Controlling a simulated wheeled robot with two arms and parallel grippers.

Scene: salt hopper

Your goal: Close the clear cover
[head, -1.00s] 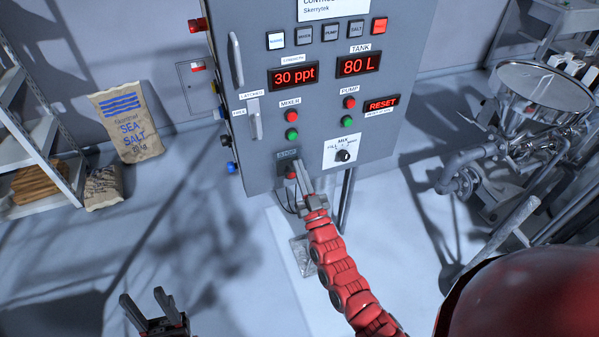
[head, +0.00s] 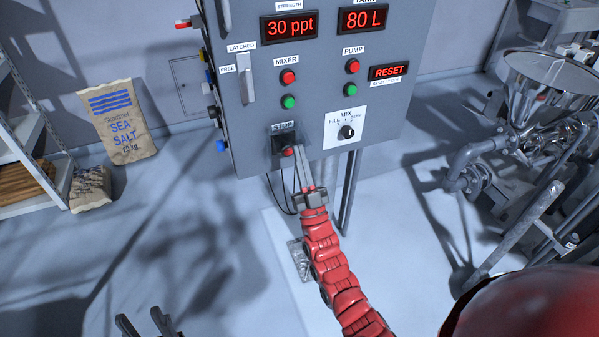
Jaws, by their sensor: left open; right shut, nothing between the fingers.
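The STOP box (head: 282,145) is a dark housing with a red button (head: 288,152), at the bottom of the grey control cabinet (head: 235,120). I cannot make out a clear cover as a separate part; it may be at this box, too small to tell. My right gripper (head: 299,152) is shut and empty. Its fingertips are at the right side of the STOP box, overlapping its edge in the picture; I cannot tell if they touch. My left gripper (head: 142,320) is open and empty at the bottom edge, partly cut off, far from the cabinet.
The mixer and pump buttons, a MIX dial (head: 346,132) and a latch handle (head: 246,78) are on the cabinet face. Pipes and a steel hopper (head: 545,80) stand at right. A salt sack (head: 120,130) and shelf are at left.

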